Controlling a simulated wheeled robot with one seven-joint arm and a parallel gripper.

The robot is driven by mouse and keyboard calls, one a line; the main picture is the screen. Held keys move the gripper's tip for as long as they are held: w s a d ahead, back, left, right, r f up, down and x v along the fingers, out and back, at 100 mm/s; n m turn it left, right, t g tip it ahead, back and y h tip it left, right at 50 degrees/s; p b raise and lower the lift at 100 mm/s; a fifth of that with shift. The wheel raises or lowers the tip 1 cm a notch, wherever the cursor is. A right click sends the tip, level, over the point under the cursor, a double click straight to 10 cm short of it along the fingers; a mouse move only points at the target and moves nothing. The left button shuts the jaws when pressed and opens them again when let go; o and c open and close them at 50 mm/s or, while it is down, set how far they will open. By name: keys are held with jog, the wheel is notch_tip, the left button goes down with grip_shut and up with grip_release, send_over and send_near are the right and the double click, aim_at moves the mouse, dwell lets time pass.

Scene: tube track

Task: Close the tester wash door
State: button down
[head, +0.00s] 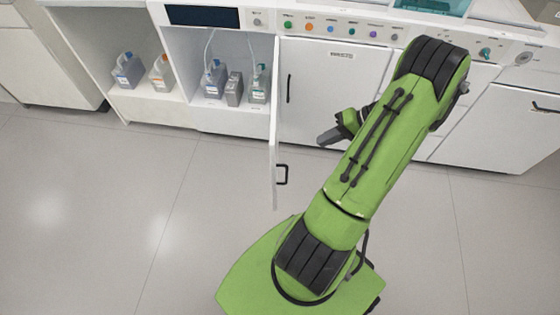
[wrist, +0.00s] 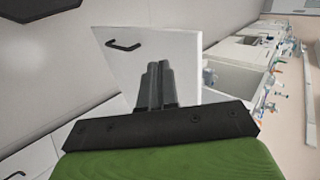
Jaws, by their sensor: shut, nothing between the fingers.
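The tester wash door (head: 273,150) stands open, jutting out from the cabinet front and seen nearly edge-on in the head view. Its black handle (head: 282,174) is on the face toward my gripper. My gripper (head: 325,139) is shut and empty, to the right of the door with a visible gap in the head view. In the wrist view the shut fingers (wrist: 157,72) overlap the white door panel (wrist: 180,48), with the handle (wrist: 123,45) beyond them to the left. Contact is not clear in that view.
The open compartment holds several bottles (head: 258,84) with tubes. Another open bay at left holds bottles (head: 127,70). A shut cabinet door (head: 335,85) is behind my gripper, below the row of coloured buttons (head: 331,28). The floor (head: 140,200) left of the open door is clear.

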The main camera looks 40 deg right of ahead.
jog(key=w+a+r+b+x, duration=0.1)
jog(key=b+x, duration=0.3)
jog(key=x, duration=0.8)
jog(key=shift+w+a+r, duration=0.25)
jog(key=shift+w+r, duration=0.1)
jog(key=shift+w, duration=0.05)
jog(key=shift+w, duration=0.1)
